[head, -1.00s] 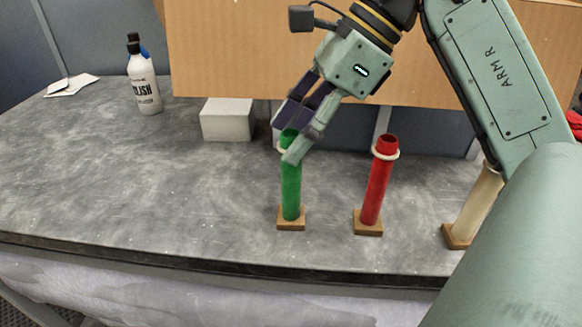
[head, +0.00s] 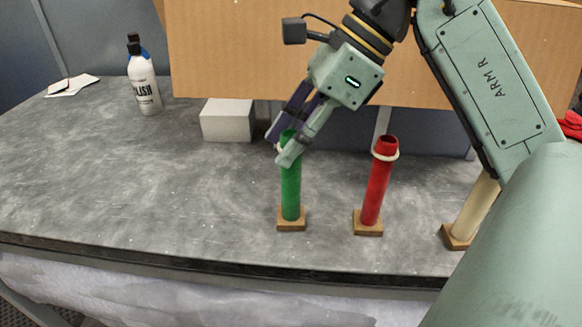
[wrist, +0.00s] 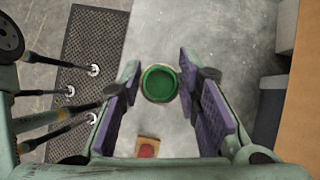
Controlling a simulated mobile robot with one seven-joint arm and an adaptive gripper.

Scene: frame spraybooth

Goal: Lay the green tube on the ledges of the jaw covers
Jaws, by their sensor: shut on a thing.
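The green tube (head: 291,190) stands upright in a small wooden base (head: 291,225) on the grey worktop. My gripper (head: 287,150) is tilted down at its upper end and shut on it, with the fingers covering part of its top. In the wrist view the tube's round green rim (wrist: 160,83) shows between the two purple-padded fingers (wrist: 160,105). I cannot make out any jaw covers with ledges apart from the purple pads on my own fingers.
A red tube (head: 375,190) stands in its base close to the right, and a cream tube (head: 478,212) is farther right, partly behind my arm. A white block (head: 228,121), a brown panel (head: 240,55) and a bottle (head: 144,85) are behind.

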